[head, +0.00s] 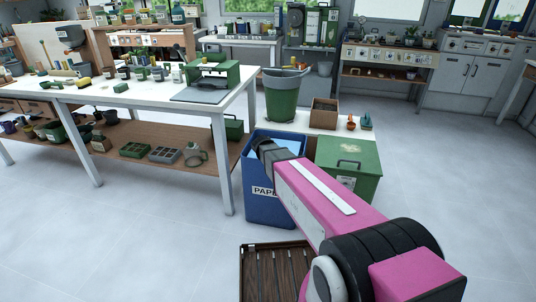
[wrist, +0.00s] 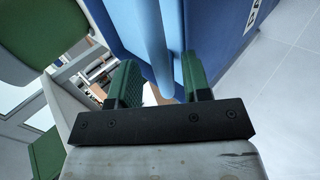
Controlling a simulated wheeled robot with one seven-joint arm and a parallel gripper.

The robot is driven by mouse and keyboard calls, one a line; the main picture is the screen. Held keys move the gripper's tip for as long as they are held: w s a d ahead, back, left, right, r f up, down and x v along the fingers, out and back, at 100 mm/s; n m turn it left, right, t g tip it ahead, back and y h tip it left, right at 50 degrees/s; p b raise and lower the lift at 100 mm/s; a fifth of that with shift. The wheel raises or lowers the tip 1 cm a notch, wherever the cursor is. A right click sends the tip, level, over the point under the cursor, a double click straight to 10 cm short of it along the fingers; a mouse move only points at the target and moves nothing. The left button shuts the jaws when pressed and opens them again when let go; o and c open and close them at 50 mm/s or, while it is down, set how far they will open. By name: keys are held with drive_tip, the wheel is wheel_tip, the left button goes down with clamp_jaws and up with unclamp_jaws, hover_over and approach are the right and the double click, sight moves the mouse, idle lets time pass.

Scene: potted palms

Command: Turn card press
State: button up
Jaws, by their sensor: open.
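A green framed device that looks like the card press (head: 212,74) stands on a dark mat at the right end of the white-topped table. A dark lever or handle seems to show inside its frame, too small to read clearly. My gripper (wrist: 160,78) is open in the wrist view, with its two green fingers apart and nothing clearly held between them. The blue paper bin fills the view beyond the fingers. In the head view my pink arm reaches over the blue bin, and the fingers cannot be made out there. The press is not clearly identifiable in the wrist view.
The blue paper bin (head: 266,208) and a green lidded box (head: 347,168) stand right of the table (head: 150,97). A green bucket (head: 281,98) is behind them. A slatted brown tray (head: 262,286) lies on the floor near me. Floor is clear at left and right.

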drive_tip(key=v, duration=1)
drive_tip(key=shift+s+r, duration=0.25)
drive_tip(key=shift+r, duration=0.05)
drive_tip(key=shift+a, duration=0.1)
drive_tip(key=w+d+r+g+y, duration=0.2)
drive_tip(key=w+g, duration=0.5)
drive_tip(key=f, duration=0.6)
drive_tip(key=w+f, duration=0.1)
drive_tip(key=f, duration=0.2)
drive_tip(key=shift+w+d+f, duration=0.1)
drive_tip(key=shift+d+f, duration=0.15)
drive_tip(key=shift+d, duration=0.15)
drive_tip(key=shift+r, duration=0.1)
clamp_jaws()
